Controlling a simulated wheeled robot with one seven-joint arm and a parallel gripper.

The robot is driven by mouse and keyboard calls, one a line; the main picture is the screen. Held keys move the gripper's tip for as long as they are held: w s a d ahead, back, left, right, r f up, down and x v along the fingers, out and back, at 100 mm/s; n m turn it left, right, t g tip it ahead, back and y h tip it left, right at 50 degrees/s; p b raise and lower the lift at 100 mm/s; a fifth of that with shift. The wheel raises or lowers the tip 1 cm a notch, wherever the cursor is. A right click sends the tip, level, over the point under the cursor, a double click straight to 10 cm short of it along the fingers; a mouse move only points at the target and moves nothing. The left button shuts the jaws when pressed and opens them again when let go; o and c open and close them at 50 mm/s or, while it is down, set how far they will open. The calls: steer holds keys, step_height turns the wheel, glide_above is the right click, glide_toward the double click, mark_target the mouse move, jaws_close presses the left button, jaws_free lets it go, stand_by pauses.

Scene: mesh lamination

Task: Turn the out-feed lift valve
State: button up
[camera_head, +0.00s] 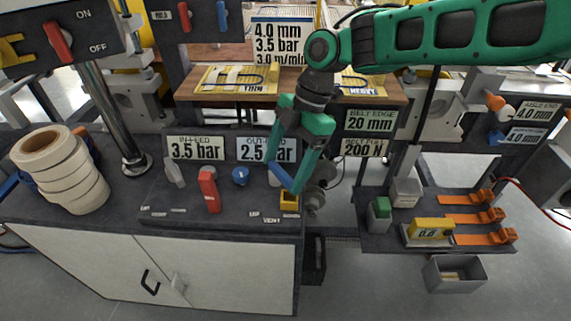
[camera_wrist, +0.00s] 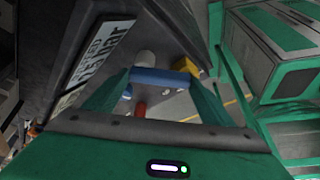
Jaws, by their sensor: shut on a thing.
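My gripper (camera_head: 283,178) reaches down over the right part of the dark control panel (camera_head: 255,209). Its two green fingers are shut on a blue bar (camera_head: 283,179), which spans between the fingertips; it also shows in the wrist view (camera_wrist: 160,76). A pale post (camera_wrist: 146,58) stands right beside the bar in the wrist view. The bar sits below and right of the out-feed sign (camera_head: 257,149), which is partly covered by my gripper and reads about 2.5 bar. I take the bar for the out-feed lift valve's handle, but its base is hidden.
A blue knob (camera_head: 240,176), a red lever (camera_head: 209,190) and a grey lever (camera_head: 174,173) stand left on the panel. A yellow block (camera_head: 289,200) is close on the right. White rolls (camera_head: 62,168) are far left; a shelf with orange clamps (camera_head: 486,216) is right.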

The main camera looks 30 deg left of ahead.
steer(key=shift+w+r+n, duration=0.15)
steer(key=shift+w+n, duration=0.05)
steer(key=shift+n, duration=0.2)
steer(key=o, duration=1.5)
steer(key=shift+s, duration=0.1)
steer(key=v, duration=1)
steer(key=shift+w+r, duration=0.25)
steer(key=shift+r, duration=0.05)
